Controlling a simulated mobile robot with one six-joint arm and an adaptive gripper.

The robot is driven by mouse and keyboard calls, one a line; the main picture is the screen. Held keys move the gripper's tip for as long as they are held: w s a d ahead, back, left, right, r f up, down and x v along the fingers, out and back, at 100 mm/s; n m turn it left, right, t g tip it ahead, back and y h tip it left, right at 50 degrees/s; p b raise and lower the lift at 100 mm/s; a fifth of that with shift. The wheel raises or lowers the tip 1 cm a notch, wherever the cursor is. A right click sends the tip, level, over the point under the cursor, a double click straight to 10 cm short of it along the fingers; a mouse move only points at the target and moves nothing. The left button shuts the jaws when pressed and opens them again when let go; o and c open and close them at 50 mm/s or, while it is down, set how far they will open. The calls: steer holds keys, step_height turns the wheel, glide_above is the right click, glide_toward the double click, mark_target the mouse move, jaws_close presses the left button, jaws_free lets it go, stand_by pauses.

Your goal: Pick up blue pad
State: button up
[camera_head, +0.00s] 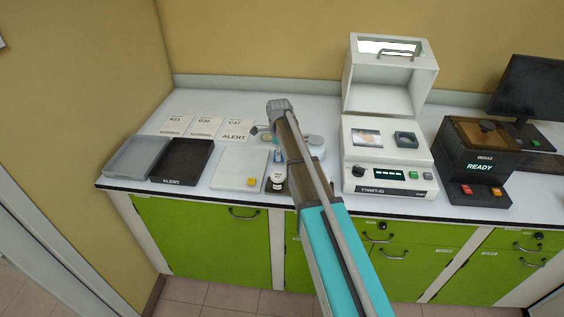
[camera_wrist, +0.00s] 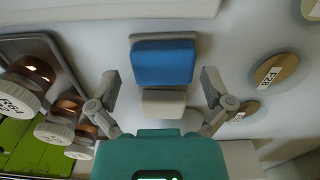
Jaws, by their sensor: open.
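The blue pad (camera_wrist: 163,62) shows in the wrist view as a blue block with a pale cream part (camera_wrist: 163,103) at its near end, resting on the white worktop. My gripper (camera_wrist: 160,78) is open, with one finger on each side of the pad and a visible gap on both sides. I cannot tell how far above the worktop the fingertips are. In the head view, a small blue patch (camera_head: 278,156) shows beside my arm, probably the same pad. My arm hides much of that area and most of the gripper there.
Brown jars with white caps (camera_wrist: 55,133) stand close on the left in the wrist view; round labelled items (camera_wrist: 275,70) lie right.

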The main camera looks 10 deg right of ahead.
steer(key=shift+f+b, duration=0.4)
steer(key=shift+f, duration=0.3)
steer(key=c, duration=0.9)
steer(key=shift+o, duration=0.2)
steer(key=shift+r, duration=0.15)
steer(key=shift+r+p, duration=0.95)
steer(key=shift+p, duration=0.1)
steer(key=s+r+p, duration=1.1)
steer(key=s, duration=0.3)
steer(key=shift+d, duration=0.1)
